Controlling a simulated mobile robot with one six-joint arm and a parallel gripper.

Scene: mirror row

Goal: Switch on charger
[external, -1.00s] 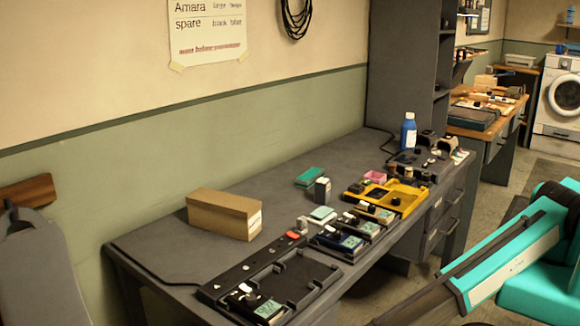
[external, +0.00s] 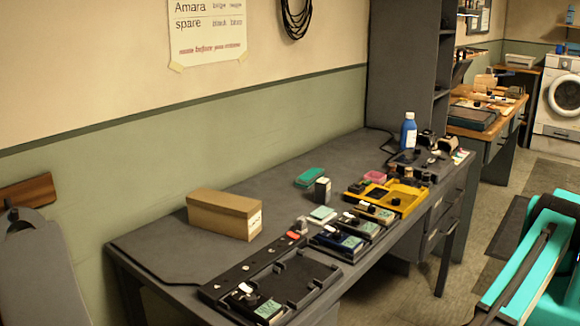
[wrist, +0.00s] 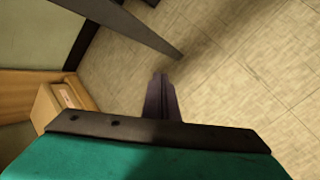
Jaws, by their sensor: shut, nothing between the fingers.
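A long dark strip (external: 250,263) lies on the grey desk, with small white marks and a red part (external: 293,235) at its far end; it looks like part of the charger, but I cannot tell its switch state. A dark tray (external: 298,282) beside it holds a device with a green screen (external: 268,309) at its near end. My gripper (wrist: 160,78) is shut and empty in the wrist view, over pale floor and away from the devices. The external view shows my teal arm at the right, with no fingers visible.
The grey desk (external: 170,240) also holds a cardboard box (external: 224,213), a yellow tray (external: 404,202) and a blue bottle (external: 408,131). A dark bar (wrist: 120,25) crosses the wrist view's top; a box (wrist: 66,100) is at its left. Floor lies open right of the desk.

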